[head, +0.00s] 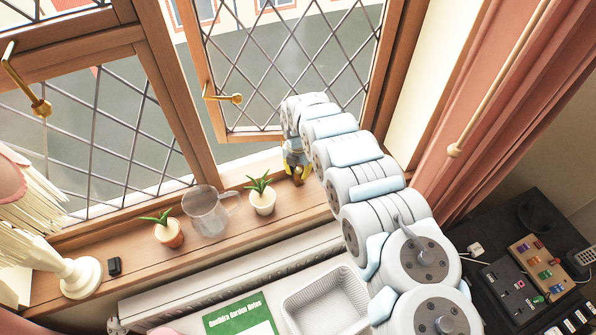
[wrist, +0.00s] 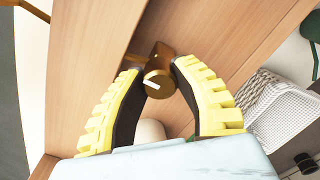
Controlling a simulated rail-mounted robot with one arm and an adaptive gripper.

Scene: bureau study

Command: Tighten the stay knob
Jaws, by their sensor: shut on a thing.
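The stay knob (wrist: 158,85) is a round brass knob with a white line on its face, on the wooden window sill (wrist: 215,30). My gripper (wrist: 156,74) has yellow, ribbed fingers with dark pads, and in the wrist view they are closed on the knob from both sides. The white line slants in the wrist view. In the head view my gripper (head: 296,160) reaches down to the sill below the right casement (head: 290,60), which stands open. There my fingers and arm largely hide the knob. I cannot tell how tight the knob is.
A potted plant in a white pot (head: 262,202), a glass jug (head: 207,212) and a terracotta-potted plant (head: 168,234) stand on the sill left of my gripper. A white basket (head: 325,302) and a green book (head: 240,316) lie below. A pink curtain (head: 500,110) hangs at right.

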